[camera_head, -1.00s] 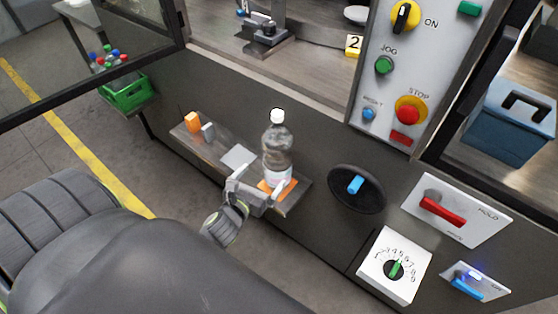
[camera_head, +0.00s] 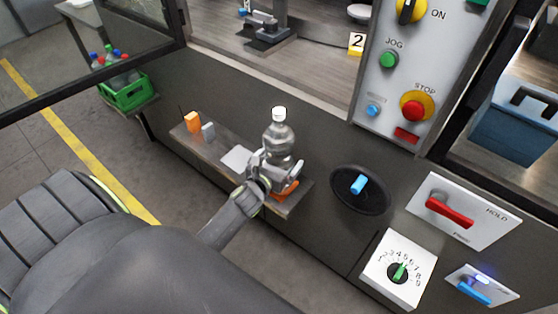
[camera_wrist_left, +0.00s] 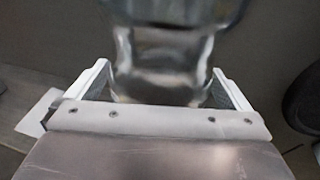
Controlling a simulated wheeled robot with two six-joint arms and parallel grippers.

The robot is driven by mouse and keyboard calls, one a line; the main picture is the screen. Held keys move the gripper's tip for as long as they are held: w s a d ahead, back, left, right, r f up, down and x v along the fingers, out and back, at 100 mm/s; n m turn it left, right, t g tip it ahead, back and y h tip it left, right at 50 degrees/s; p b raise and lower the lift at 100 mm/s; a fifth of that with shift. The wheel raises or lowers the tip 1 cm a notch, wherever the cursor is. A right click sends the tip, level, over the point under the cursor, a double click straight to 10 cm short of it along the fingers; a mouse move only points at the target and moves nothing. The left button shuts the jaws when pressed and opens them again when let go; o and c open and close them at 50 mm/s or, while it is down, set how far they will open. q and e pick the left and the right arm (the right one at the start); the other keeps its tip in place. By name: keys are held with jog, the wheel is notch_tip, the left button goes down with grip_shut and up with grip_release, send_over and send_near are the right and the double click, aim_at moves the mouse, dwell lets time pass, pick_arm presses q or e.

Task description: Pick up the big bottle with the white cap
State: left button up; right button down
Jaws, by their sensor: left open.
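The big clear bottle with a white cap (camera_head: 279,138) stands upright on the narrow shelf (camera_head: 222,145) of the machine front. My left gripper (camera_head: 276,172) is at the lower part of the bottle in the head view and hides some of it. In the left wrist view the clear bottle (camera_wrist_left: 165,60) is between the two open fingers of the gripper (camera_wrist_left: 163,90). Its cap is out of that view. I cannot tell whether either finger touches it. My right gripper is not in view.
On the shelf are an orange block (camera_head: 193,122), a grey block (camera_head: 208,131) and an orange piece (camera_head: 287,189) by the gripper. A green crate of bottles (camera_head: 126,90) stands at the back left.

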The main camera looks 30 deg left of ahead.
pick_arm(q)
jog(key=c, duration=2)
jog(key=shift+w+r, duration=0.1)
jog(key=shift+r, duration=0.15)
